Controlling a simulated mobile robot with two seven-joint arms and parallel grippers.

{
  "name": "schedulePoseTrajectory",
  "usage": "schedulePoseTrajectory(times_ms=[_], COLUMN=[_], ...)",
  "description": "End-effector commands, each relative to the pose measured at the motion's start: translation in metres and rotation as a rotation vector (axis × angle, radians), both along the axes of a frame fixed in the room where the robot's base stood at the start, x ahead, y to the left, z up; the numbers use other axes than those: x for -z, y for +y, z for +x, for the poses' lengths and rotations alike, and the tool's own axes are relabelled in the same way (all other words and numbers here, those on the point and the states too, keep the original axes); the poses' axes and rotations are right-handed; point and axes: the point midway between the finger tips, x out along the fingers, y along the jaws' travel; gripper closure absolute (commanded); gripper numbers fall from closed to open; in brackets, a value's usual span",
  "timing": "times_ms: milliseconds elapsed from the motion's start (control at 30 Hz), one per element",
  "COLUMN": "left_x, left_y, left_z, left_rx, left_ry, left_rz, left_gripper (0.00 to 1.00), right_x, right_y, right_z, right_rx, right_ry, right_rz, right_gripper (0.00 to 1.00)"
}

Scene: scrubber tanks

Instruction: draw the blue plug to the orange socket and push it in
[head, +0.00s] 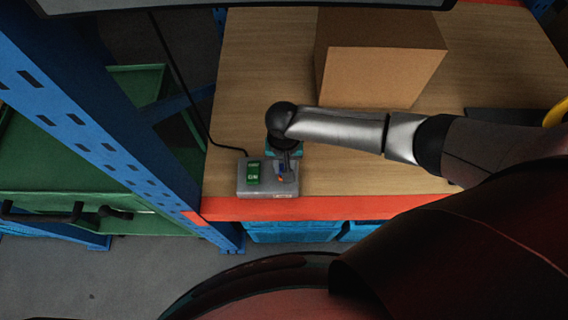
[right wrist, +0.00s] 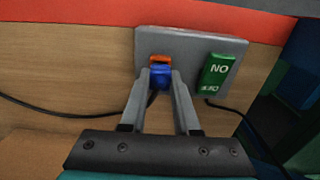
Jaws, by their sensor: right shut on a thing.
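The blue plug (right wrist: 161,76) is between the fingertips of my right gripper (right wrist: 160,82) in the right wrist view, and the fingers are shut on it. The orange socket (right wrist: 160,58) on the grey box is directly beyond the plug. Plug and socket look in line and close together or touching; I cannot tell how deep the plug sits. In the head view my right gripper (head: 286,168) points down over the box's right half, mostly covering the plug, with a bit of the orange socket (head: 281,179) showing. My left gripper is out of view.
The grey box (head: 262,192) carries a green switch (head: 253,172) beside the socket and stands near the shelf's orange front edge (head: 330,207). A black cable (head: 190,100) runs to it. A cardboard box (head: 375,75) stands behind my right arm. A blue post (head: 100,125) is at left.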

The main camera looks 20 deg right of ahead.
Motion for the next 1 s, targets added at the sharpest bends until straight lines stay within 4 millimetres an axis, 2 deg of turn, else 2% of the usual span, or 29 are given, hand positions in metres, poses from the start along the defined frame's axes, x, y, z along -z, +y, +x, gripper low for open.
schedulePoseTrajectory(times_ms=[433,467,500,733,933,1000], left_x=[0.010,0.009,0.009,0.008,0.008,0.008], left_y=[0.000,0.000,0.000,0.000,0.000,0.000], left_z=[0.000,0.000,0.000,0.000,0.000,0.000], left_rx=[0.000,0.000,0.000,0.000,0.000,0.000], left_ry=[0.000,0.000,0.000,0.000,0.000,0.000], left_rz=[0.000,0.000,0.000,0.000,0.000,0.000], left_gripper=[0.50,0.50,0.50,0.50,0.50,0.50], right_x=[0.015,0.015,0.014,0.014,0.013,0.013], right_y=[0.000,0.000,0.000,0.000,0.000,0.000], right_z=[-0.001,-0.001,-0.001,0.000,0.000,0.000], right_rx=[0.000,0.000,0.000,0.000,0.000,0.000], right_ry=[0.001,0.001,0.001,0.001,0.000,0.000], right_rz=[-0.001,-0.001,-0.001,-0.001,0.000,0.000], right_gripper=[1.00,0.68,0.64,0.38,0.35,0.27])
